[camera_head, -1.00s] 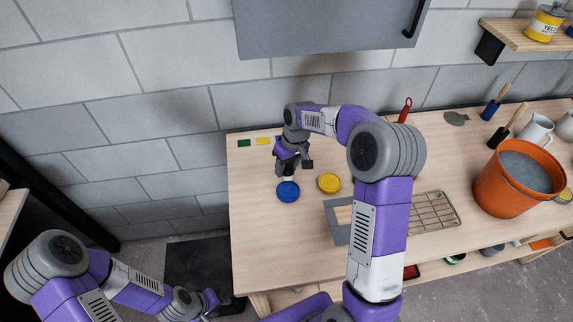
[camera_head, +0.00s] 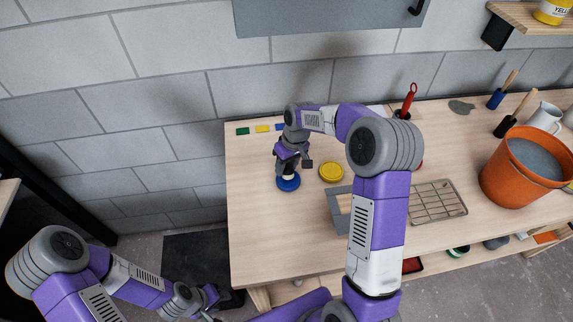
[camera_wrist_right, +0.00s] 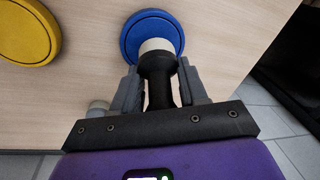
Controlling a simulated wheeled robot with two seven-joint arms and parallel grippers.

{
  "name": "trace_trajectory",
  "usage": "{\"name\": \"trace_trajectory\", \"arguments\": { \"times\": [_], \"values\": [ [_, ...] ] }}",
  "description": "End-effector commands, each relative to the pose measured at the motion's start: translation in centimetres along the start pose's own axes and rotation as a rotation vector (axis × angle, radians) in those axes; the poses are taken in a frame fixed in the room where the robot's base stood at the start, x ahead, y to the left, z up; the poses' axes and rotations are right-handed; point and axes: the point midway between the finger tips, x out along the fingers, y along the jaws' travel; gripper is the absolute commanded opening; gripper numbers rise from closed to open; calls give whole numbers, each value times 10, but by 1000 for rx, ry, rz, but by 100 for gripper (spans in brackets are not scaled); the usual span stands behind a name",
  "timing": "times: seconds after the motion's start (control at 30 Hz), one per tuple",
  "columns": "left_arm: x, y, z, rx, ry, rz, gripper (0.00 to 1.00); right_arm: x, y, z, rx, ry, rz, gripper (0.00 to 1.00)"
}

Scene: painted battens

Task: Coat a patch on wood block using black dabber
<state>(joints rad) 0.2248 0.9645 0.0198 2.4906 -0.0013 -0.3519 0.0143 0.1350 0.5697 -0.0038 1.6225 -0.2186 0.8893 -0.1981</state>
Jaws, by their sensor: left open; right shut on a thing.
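My right gripper (camera_head: 289,166) is shut on the black dabber (camera_wrist_right: 157,75), which has a pale round head (camera_wrist_right: 157,47). The dabber points down over the round blue paint dish (camera_wrist_right: 133,22), its head within the dish outline. The dish also shows in the head view (camera_head: 288,185). Head and dish look to be touching, but depth is hard to tell. A pale wood piece, likely the wood block (camera_head: 345,203), lies in a grey frame (camera_head: 338,222), partly hidden behind my right arm. My left gripper (camera_head: 210,302) is open and empty, low beside the table's left side.
A yellow dish (camera_head: 331,172) sits right of the blue one. Green, yellow and blue swatches (camera_head: 262,129) lie at the back left. A wire rack (camera_head: 438,200), orange bucket (camera_head: 520,168), red-handled tool (camera_head: 409,98) and brushes stand to the right. The table's front left is clear.

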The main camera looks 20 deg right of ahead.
Motion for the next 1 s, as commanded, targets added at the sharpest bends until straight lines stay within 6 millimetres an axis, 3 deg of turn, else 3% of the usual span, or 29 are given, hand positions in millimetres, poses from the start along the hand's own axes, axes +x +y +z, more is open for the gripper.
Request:
{"name": "trace_trajectory", "arguments": {
  "times": [1.0],
  "values": [
    [4, -2, 0, 0, 0, 0, 43, 7, 1, 0, 0, 1, 0, 12]
  ]
}}
